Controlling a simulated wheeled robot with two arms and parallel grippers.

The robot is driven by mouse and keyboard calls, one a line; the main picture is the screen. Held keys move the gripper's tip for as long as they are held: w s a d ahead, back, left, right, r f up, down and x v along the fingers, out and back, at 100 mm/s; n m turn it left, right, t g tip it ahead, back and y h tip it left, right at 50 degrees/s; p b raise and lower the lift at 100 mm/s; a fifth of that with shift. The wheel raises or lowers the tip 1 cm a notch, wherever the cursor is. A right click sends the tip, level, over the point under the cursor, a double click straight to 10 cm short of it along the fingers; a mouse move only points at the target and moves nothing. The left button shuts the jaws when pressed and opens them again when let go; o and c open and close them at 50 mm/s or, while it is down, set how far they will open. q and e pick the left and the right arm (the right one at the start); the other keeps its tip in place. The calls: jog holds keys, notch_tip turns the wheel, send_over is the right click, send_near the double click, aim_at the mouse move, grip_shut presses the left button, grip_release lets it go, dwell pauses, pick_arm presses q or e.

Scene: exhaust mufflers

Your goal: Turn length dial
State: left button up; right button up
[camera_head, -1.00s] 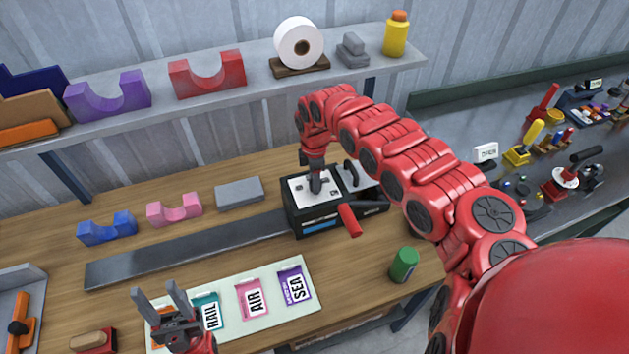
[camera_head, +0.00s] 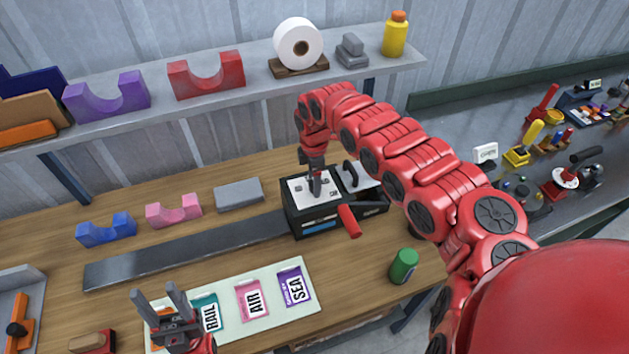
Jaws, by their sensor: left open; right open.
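A black machine (camera_head: 317,221) with a white top panel and a red handle (camera_head: 348,221) stands on the wooden bench. The length dial cannot be told apart; my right gripper covers part of the white panel (camera_head: 299,190). My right gripper (camera_head: 316,190) points straight down at this panel, its fingertips at or just above it. It is open, and I cannot tell whether a dial is between its fingers. My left gripper (camera_head: 176,301) is open and empty, low at the front left, over the left end of a pale card sheet.
The pale sheet (camera_head: 265,318) carries cards marked RAIL, AIR and SEA. A grey metal strip (camera_head: 185,248) runs left from the machine. A green can (camera_head: 404,265) stands at the front right. Blue (camera_head: 106,229) and pink (camera_head: 173,210) cradles and a grey block (camera_head: 239,194) sit behind the strip.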

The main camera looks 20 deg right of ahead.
notch_tip(320, 180, up, 17)
jog(key=b, duration=0.5)
jog(key=shift+f, duration=0.15)
